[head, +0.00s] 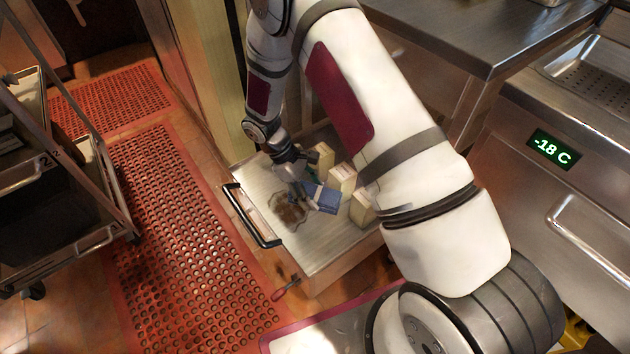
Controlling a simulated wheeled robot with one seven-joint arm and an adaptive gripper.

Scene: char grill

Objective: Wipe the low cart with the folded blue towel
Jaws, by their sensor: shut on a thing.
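The low cart (257,185) is a pale metal platform with a black push handle (250,217) at its left edge. A brown stain (288,210) lies on its top. My gripper (312,190) is over the cart, shut on the folded blue towel (323,199). The towel is just right of the stain; I cannot tell whether it touches the cart top. My arm hides the cart's right part.
Several cream boxes (342,178) stand on the cart close behind and right of the towel. A red-handled tool (285,289) lies on the floor in front. A shelf trolley (50,180) stands left, beyond red perforated mats (180,240). A steel counter (470,30) is at the back right.

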